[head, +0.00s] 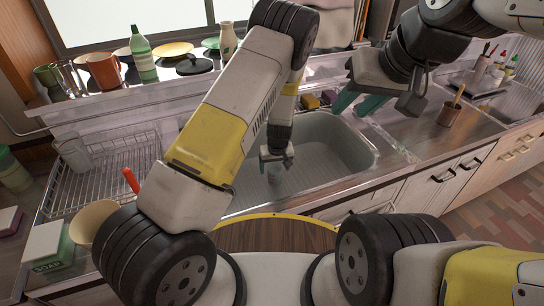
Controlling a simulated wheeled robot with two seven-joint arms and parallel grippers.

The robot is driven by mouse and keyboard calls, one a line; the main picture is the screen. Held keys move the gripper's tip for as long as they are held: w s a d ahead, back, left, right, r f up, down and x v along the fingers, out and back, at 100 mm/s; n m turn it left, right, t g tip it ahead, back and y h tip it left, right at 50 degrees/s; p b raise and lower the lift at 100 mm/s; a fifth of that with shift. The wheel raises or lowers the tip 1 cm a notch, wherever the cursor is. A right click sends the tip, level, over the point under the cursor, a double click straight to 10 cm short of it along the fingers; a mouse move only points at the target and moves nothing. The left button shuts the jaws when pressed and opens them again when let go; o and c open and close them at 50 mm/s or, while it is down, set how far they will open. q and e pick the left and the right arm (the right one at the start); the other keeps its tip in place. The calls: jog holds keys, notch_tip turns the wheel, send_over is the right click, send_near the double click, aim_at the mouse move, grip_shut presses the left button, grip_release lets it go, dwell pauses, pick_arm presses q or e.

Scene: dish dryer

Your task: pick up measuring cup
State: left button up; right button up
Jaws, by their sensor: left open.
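My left gripper (277,157) points down into the sink (330,140), its fingers apart. A small, pale, unclear shape (277,173) shows just below it on the sink floor; I cannot tell whether it is a measuring cup or the drain, nor whether the fingers touch it. No measuring cup can be made out with certainty. A clear vessel (75,153) stands at the left end of the wire dish rack, and a clear glass (69,80) stands on the sill. My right gripper (358,103) is above the sink's right rim, its teal fingers spread and empty.
The dish rack (110,178) fills the counter left of the sink. A green bottle (143,55), mugs and plates line the sill. A bowl (93,221) and soap box (50,246) are at lower left. A brown utensil cup (449,113) stands right on mostly clear counter.

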pick_arm(q)
jog(key=x, duration=0.8)
jog(key=shift+w+r, duration=0.1)
jog(key=shift+w, duration=0.1)
jog(key=shift+d, duration=0.1)
jog(key=shift+c, duration=0.5)
jog(key=c, duration=1.5)
grip_shut()
jog(key=shift+r, duration=0.15)
